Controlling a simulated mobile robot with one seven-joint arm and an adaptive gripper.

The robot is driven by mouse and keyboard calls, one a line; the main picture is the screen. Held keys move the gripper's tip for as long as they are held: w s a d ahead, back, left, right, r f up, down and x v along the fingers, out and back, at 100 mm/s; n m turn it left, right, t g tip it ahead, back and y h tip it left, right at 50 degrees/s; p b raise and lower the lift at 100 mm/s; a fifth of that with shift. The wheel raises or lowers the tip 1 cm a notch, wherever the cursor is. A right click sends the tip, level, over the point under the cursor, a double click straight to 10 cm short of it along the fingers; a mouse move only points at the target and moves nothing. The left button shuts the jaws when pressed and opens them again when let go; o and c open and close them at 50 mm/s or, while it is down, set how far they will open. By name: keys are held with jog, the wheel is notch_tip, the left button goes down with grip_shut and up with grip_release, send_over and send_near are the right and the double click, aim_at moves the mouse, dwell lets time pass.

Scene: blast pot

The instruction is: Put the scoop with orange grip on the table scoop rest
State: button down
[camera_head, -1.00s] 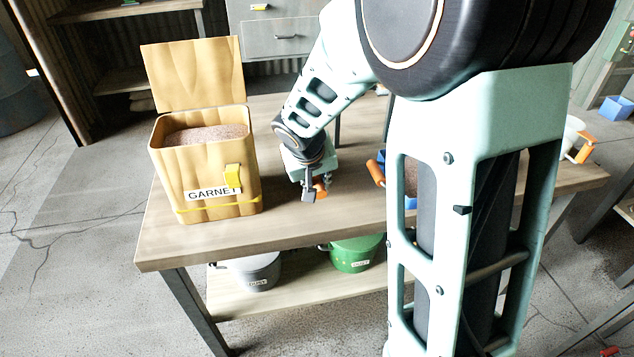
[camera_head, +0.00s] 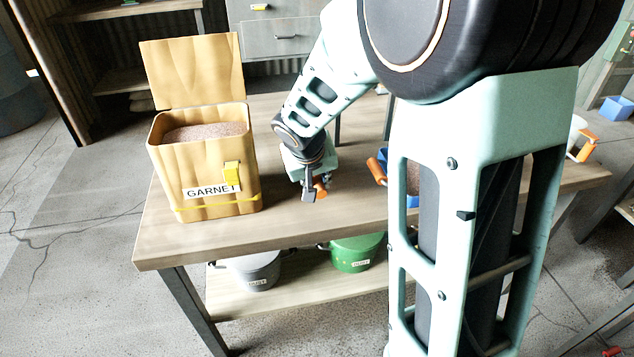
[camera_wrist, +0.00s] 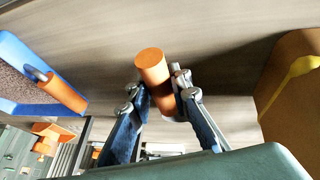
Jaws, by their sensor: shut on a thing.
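The scoop's orange grip (camera_wrist: 155,72) stands between my fingers in the wrist view, its round end towards the table. My gripper (camera_wrist: 153,92) is shut on this grip; in the head view my gripper (camera_head: 314,190) is low over the table, between the garnet bin and the blue container. A bit of the orange grip (camera_head: 321,187) shows there beside a finger. The rest of the scoop is mostly hidden behind my gripper. I cannot make out the table scoop rest for certain.
The open wooden garnet bin (camera_head: 210,175) stands left on the wooden table (camera_head: 185,243). A blue container (camera_head: 412,200) with an orange handle (camera_head: 376,172) is right, partly behind my arm. Grey (camera_head: 255,272) and green (camera_head: 355,253) pots stand on the shelf below. The front of the table is clear.

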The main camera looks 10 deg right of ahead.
jog(key=shift+f+b, duration=0.3)
jog(key=shift+b, duration=0.05)
jog(key=c, duration=1.7)
grip_release()
jog(key=shift+r, duration=0.15)
